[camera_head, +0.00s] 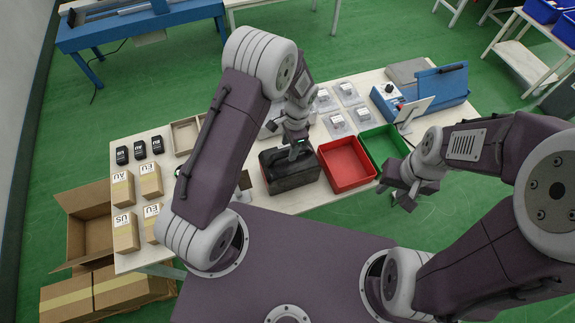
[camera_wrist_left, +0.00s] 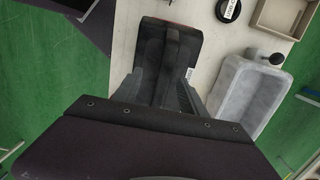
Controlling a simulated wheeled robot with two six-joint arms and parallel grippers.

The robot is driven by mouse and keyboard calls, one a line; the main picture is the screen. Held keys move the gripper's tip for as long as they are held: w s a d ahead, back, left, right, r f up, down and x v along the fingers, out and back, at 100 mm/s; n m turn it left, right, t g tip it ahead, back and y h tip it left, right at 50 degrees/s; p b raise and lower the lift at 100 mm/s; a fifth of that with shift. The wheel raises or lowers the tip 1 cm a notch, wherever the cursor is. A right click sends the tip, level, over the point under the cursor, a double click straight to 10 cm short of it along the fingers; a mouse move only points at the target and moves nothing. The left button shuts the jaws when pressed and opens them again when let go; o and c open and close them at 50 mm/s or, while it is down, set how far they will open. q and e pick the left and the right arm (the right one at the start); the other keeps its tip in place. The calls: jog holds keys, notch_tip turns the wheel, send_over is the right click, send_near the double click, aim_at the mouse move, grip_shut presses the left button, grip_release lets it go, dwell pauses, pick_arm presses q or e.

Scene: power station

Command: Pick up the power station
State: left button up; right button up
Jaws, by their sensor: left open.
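The power station, a dark grey and black box (camera_head: 292,172), stands on the white table beside a red bin. It also shows in the left wrist view as a black body with a raised handle along its middle (camera_wrist_left: 165,62). My left gripper (camera_head: 294,150) is open and points down just above the power station, with its fingers (camera_wrist_left: 160,90) on either side of the handle. I cannot tell whether they touch it. My left arm hides part of the table behind it. My right gripper (camera_head: 393,196) is apart from it, near the table's front right edge, empty, and appears open.
A red bin (camera_head: 347,160) and a green bin (camera_head: 385,146) stand right of the power station. Several boxes (camera_head: 123,189) and black devices (camera_head: 139,149) are on the left. A grey tray (camera_wrist_left: 249,95) lies close to the left gripper. A blue machine (camera_head: 436,88) stands at the back right.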

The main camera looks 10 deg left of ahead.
aim_at(290, 165)
pick_arm(q)
jog(key=shift+w+a+f+p, duration=0.1)
jog(key=shift+w+f+p, duration=0.25)
jog(key=shift+w+f, duration=0.55)
jog(key=f, duration=0.1)
jog(key=f+p, duration=0.1)
jog(key=f, duration=0.1)
jog(key=shift+s+d+f+p, duration=0.25)
jog(key=shift+s+p, duration=0.05)
jog(key=shift+s+a+f, duration=0.15)
jog(key=shift+s, duration=0.05)
jog(key=shift+a, duration=0.1)
jog(key=shift+w+f, duration=0.15)
jog(key=shift+w, duration=0.15)
jog(key=shift+f, duration=0.1)
pick_arm(e)
jog(key=shift+w+d+r, duration=0.25)
jog(key=shift+w+r, duration=0.1)
jog(key=shift+w, duration=0.15)
jog(key=shift+w+d+r, duration=0.25)
jog(key=shift+w+r, duration=0.1)
jog(key=shift+w, duration=0.1)
pick_arm(q)
jog(key=shift+s+f+b, duration=0.1)
jog(key=shift+s+b, duration=0.05)
jog(key=shift+b, duration=0.15)
pick_arm(e)
jog(key=shift+s+a, duration=0.1)
jog(key=shift+s, duration=0.05)
